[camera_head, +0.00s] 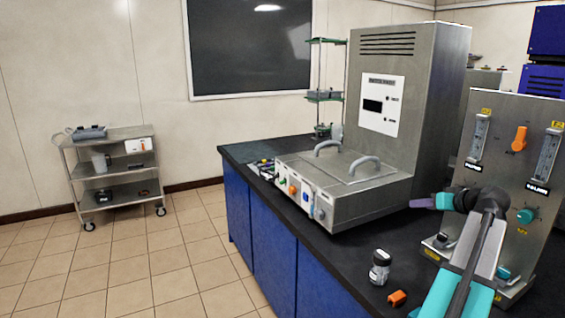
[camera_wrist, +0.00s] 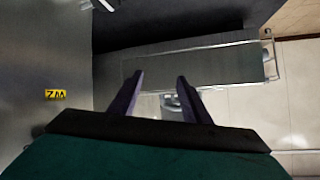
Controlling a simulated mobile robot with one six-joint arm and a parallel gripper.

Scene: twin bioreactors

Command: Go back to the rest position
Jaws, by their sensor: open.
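My gripper (camera_head: 424,202) shows at the right in the camera_head view, its purple end pointing left in front of the flow-meter panel (camera_head: 503,170). My grey and teal arm rises to it from the bottom right. In the wrist view my gripper (camera_wrist: 160,82) has its two dark fingers apart, with nothing held between them. A small grey object shows in the gap, beyond the fingers, too unclear to name. A metal surface (camera_wrist: 45,60) with a yellow label fills the left of that view.
A wheeled cart (camera_head: 113,175) stands at the far left. The tiled floor between is clear.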

